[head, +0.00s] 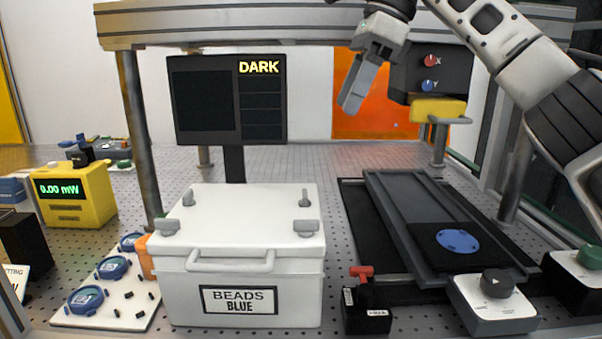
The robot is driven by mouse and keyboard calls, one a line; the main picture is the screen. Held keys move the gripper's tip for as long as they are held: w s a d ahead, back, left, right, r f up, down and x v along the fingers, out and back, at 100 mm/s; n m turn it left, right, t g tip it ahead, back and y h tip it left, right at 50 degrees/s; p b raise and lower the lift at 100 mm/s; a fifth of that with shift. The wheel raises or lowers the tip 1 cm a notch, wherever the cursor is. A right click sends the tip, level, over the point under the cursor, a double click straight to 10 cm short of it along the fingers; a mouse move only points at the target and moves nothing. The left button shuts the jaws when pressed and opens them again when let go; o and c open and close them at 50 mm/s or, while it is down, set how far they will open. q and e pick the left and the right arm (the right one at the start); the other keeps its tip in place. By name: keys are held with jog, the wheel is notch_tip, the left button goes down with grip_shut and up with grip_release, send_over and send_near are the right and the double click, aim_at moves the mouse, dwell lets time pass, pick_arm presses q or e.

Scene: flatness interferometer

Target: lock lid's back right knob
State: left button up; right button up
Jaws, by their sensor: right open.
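The white box (240,300) labelled "BEADS BLUE" stands at the front centre, with its white lid (246,208) on. The lid's back right knob (305,198) is a small grey knob that looks narrow, its long side running roughly front to back. The back left knob (188,198) looks similarly narrow. The front left knob (167,227) and front right knob (306,228) look wide, lying crosswise. My right gripper (351,97) is open and empty, high up and to the right of the back right knob, clear of the lid. My left gripper is out of view.
A monitor (227,100) reading "DARK" stands behind the box. A dark rail stage (400,215) with a blue disc (457,241) lies to the right. A small black device with a red lever (362,272) stands near the box's front right. A metal frame (230,25) spans overhead.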

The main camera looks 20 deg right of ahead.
aim_at(311, 201)
jog(key=x, duration=0.5)
jog(key=b+x, duration=0.1)
jog(key=x, duration=0.4)
jog(key=b+x, duration=0.1)
jog(key=x, duration=0.4)
jog(key=shift+s+a+f, duration=0.15)
jog(key=shift+s+a, duration=0.05)
jog(key=shift+s, duration=0.1)
jog(key=shift+c, duration=0.3)
jog(key=c, duration=0.9)
